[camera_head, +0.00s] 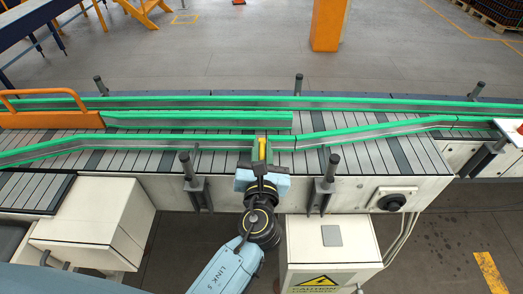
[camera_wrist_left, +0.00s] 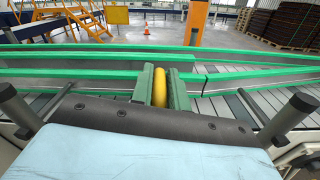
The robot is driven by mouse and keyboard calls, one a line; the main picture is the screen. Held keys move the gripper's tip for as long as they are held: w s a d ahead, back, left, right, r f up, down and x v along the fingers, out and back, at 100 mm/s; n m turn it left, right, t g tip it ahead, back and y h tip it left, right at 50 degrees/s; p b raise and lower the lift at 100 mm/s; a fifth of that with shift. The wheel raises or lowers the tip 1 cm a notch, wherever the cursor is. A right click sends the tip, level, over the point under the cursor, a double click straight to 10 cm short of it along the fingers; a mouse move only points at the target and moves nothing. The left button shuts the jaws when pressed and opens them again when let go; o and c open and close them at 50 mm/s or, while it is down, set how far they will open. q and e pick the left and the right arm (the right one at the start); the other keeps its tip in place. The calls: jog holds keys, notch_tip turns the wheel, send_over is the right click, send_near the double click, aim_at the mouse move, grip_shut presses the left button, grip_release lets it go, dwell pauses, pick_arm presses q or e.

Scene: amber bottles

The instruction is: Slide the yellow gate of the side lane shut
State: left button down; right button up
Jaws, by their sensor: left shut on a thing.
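My left gripper (camera_head: 261,152) is at the near side rail of the conveyor (camera_head: 375,155), around the middle of the head view. It is shut on the yellow part of the gate (camera_head: 262,148). In the left wrist view, the gripper's two fingers (camera_wrist_left: 159,88) stand on either side of the upright, rounded yellow gate part (camera_wrist_left: 159,87). The rest of the gate is hidden behind the fingers and rail, so I cannot tell how far it spans the lane. My right gripper is not in view.
Green-topped rails (camera_head: 380,130) run along the conveyor, and a shorter divider (camera_head: 195,120) ends near the middle. An orange piece with a loop (camera_head: 50,118) is at the left. Dark posts (camera_head: 325,180) stand on the near edge beside my arm. A caution-labelled box (camera_head: 330,245) is below.

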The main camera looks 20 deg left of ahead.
pick_arm(q)
jog(key=p+x, duration=0.1)
jog(key=x, duration=0.5)
jog(key=shift+w+a, duration=0.15)
jog(key=shift+r, duration=0.15)
jog(key=c, duration=1.8)
grip_release()
jog(key=o, duration=0.4)
jog(key=shift+w, duration=0.15)
